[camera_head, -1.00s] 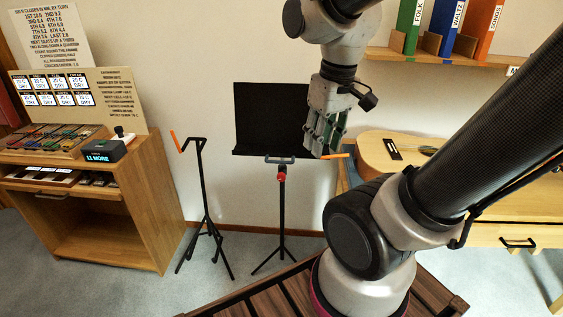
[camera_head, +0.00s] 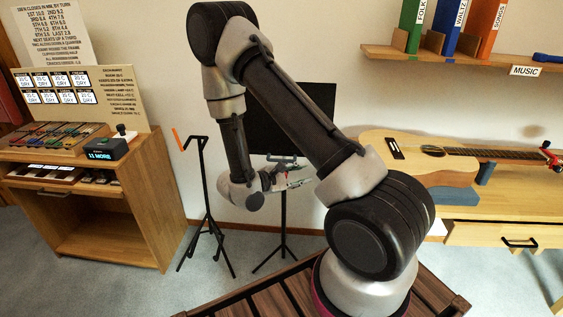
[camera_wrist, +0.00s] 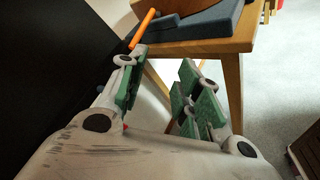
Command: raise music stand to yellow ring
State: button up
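The music stand's black desk (camera_head: 315,105) stands against the wall in the head view, partly behind my arm. Its thin post (camera_head: 283,215) drops to a tripod on the floor. My gripper (camera_head: 291,171) is in front of the post, just below the desk, with its fingers pointing right. In the wrist view the fingers of my gripper (camera_wrist: 162,72) are apart, with green pads and nothing clearly between them. The black desk (camera_wrist: 45,60) fills the left there, and an orange bar (camera_wrist: 142,28) lies past the left finger. The stand's red knob is hidden in the head view. I see no yellow ring.
A second black stand (camera_head: 204,190) with an orange tip is to the left. A wooden cabinet (camera_head: 120,225) is further left. A guitar (camera_head: 415,160) lies on a wooden bench (camera_head: 480,233) at right, under a shelf (camera_head: 470,67). Carpet is clear between cabinet and stands.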

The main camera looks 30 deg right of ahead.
jog(key=w+a+f+t, duration=0.2)
jog(key=w+t, duration=0.1)
jog(key=m+t+y, duration=0.2)
jog(key=m+t, duration=0.1)
jog(key=t, duration=0.1)
send_near(281, 160)
jog(key=x, duration=1)
jog(key=shift+w+d+f, duration=0.15)
jog(key=shift+d+f, duration=0.05)
jog(key=shift+f, duration=0.05)
grip_shut()
